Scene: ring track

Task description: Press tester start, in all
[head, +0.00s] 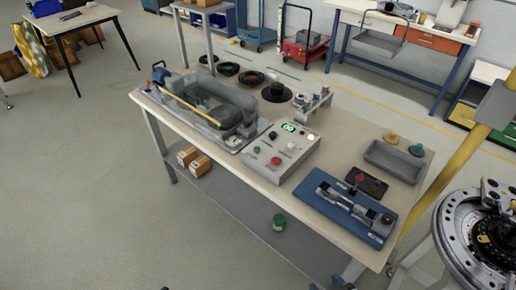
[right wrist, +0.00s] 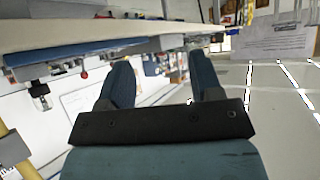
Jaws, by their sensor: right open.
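The grey tester box (head: 268,179) stands on the workbench (head: 345,127), with a lit green display (head: 288,127), a red button (head: 275,161) and several small knobs and buttons on its sloped top. I cannot read which button is marked start. My right gripper (right wrist: 163,75) is open, with its two blue fingers apart and nothing between them. In the head view, what looks like its tip (head: 343,284) shows at the bottom edge, below the bench's front edge and apart from the tester. My left gripper is not in view.
A grey machine with a yellow rod (head: 190,104) stands left of the tester. A blue fixture (head: 330,211) and an empty grey tray (head: 385,164) lie to its right. A lower shelf (head: 250,205) holds small boxes and a green can.

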